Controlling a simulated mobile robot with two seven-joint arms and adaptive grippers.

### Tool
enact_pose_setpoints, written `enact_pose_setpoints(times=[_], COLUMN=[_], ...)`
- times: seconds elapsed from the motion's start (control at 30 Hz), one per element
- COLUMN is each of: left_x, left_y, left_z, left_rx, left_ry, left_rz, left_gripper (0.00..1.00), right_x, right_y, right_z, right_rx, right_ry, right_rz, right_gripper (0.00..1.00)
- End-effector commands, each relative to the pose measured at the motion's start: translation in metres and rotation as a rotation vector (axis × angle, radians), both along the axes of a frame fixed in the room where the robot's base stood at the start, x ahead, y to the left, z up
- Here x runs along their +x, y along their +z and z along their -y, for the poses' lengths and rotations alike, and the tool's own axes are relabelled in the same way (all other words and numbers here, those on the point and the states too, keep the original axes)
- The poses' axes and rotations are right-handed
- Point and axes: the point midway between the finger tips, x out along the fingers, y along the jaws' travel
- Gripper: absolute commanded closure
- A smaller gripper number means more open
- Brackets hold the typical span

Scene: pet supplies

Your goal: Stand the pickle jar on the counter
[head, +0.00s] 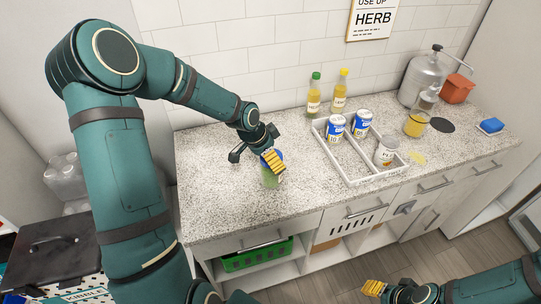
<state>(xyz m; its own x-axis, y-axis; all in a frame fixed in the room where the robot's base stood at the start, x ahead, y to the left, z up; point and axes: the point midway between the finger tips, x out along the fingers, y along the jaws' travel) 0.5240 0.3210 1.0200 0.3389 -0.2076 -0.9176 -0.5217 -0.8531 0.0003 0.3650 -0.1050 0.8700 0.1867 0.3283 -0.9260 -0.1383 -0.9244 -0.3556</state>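The pickle jar (269,180) is a green see-through jar with a blue lid, upright at the left part of the speckled counter (215,205). I cannot tell for certain whether its base touches the counter. My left gripper (256,158) is at the top of the jar, its fingers spread apart. One yellow-padded finger covers part of the lid and upper side; the other finger is to the left, clear of the jar. My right gripper (376,288) is low at the bottom edge, in front of the cabinets and away from the jar; its finger spacing is unclear.
A white divided tray (350,170) holds two blue-and-white cans (362,123) and a grey-white tin (386,152). Two yellow bottles (314,97) stand behind it. A metal canister (422,80), orange container (457,89) and blue sponge (491,125) are at right.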

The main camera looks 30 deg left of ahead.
Motion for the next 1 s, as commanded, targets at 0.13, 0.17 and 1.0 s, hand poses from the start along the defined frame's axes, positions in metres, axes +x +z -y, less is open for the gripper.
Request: enact_pose_setpoints(times=[0.13, 0.17, 1.0], left_x=[-0.001, -0.002, -0.041], left_y=[0.004, 0.006, 0.111], left_z=[-0.001, -0.002, -0.025], left_rx=[0.001, 0.001, -0.001], left_ry=[0.002, 0.002, 0.0], left_rz=[0.002, 0.002, 0.001], left_gripper=[0.01, 0.01, 0.01], right_x=[0.0, 0.0, -0.001], right_y=[0.001, 0.002, 0.023], right_z=[0.0, 0.0, 0.001], right_rx=[0.0, 0.0, 0.004], right_ry=[0.0, 0.0, 0.001], right_rz=[0.0, 0.0, 0.0], right_gripper=[0.53, 0.53, 0.53])
